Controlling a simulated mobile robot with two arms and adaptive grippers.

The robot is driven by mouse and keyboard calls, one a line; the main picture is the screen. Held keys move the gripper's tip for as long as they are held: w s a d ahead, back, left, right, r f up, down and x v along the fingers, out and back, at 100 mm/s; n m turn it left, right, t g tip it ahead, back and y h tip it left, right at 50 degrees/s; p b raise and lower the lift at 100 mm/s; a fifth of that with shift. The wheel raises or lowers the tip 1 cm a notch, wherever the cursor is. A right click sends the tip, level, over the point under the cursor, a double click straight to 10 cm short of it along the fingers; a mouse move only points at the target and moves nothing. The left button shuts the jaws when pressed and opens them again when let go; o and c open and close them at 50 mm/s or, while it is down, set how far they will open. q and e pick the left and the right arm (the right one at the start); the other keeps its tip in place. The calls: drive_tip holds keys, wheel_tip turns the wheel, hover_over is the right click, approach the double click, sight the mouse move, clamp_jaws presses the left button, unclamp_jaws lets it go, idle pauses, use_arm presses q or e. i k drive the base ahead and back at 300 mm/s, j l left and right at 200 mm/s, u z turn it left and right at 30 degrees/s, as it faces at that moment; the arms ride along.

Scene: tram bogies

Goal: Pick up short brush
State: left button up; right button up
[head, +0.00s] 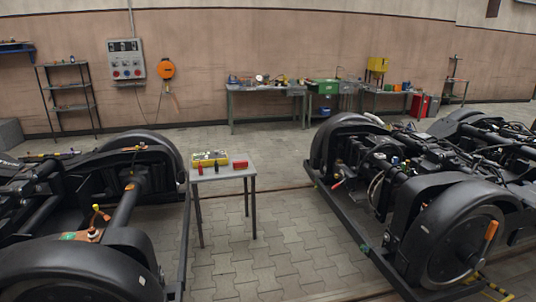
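I cannot make out a short brush for certain; the small items are too small to tell apart. A small table (225,174) stands between the two bogies. It bears a yellow box (211,158) with small items in and around it, and a red box (240,164). A small item with orange and yellow parts (97,214) rests on the left bogie (122,212). An orange handle-like piece (491,230) shows against a wheel of the right bogie (440,200). Neither of my grippers is in view.
Workbenches (267,89) with tools stand along the back wall. A shelf rack (70,107) stands at the back left, near a wall-mounted electrical panel (126,60). The paved floor (285,235) is clear between the small table and the right bogie.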

sight(239, 165)
drive_tip(key=i, duration=3.8)
drive_tip(key=i+u, duration=0.25)
drive_tip(key=i, duration=0.2)
drive_tip(key=i+l+u, duration=0.3)
drive_tip(key=i, duration=0.15)
drive_tip(key=i+j, duration=0.05)
